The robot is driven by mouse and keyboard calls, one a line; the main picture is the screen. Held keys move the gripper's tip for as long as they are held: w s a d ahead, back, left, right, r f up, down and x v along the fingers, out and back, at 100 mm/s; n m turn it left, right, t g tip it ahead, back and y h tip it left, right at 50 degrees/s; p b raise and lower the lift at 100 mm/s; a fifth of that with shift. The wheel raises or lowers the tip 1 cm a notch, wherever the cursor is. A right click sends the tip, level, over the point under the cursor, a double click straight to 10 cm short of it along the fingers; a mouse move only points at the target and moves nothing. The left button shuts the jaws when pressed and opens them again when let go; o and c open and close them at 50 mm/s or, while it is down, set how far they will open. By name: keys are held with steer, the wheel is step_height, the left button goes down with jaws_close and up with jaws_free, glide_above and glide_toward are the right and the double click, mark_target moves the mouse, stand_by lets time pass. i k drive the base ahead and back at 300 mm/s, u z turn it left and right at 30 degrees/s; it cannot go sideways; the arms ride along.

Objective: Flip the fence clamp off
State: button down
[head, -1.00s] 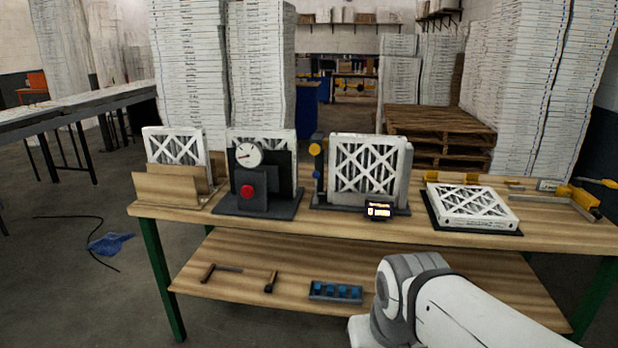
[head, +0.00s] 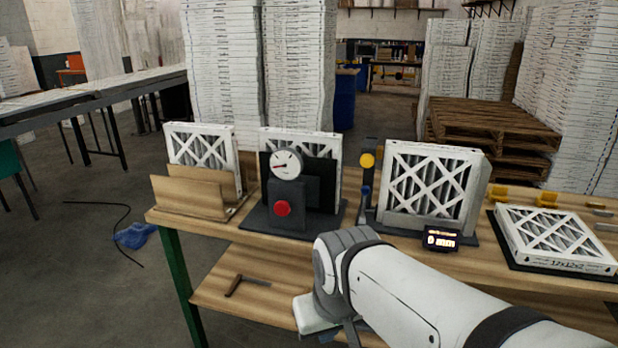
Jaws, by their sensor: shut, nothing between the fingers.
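I cannot pick out a part that is clearly the fence clamp in the current head view. A dark upright post (head: 368,185) with a yellow knob (head: 367,160) and a blue part lower down stands left of a white-framed filter (head: 432,185). A small display (head: 441,239) in front of that filter reads 0 mm. The bench's right end, where yellow fittings with a lever-like arm showed earlier, is outside the frame. My arm reaches in from the lower right, but my gripper's fingers do not show.
The wooden bench (head: 190,216) also holds a wooden rack (head: 190,190) with a filter, a gauge stand with a red button (head: 282,208), and a flat filter (head: 555,236) on a dark mat. Small yellow blocks (head: 546,200) sit behind it. A tool (head: 245,283) lies on the lower shelf.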

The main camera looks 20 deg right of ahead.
mark_target(365, 191)
steer(key=z, duration=0.1)
steer(key=i, duration=0.95)
steer(key=z, duration=0.5)
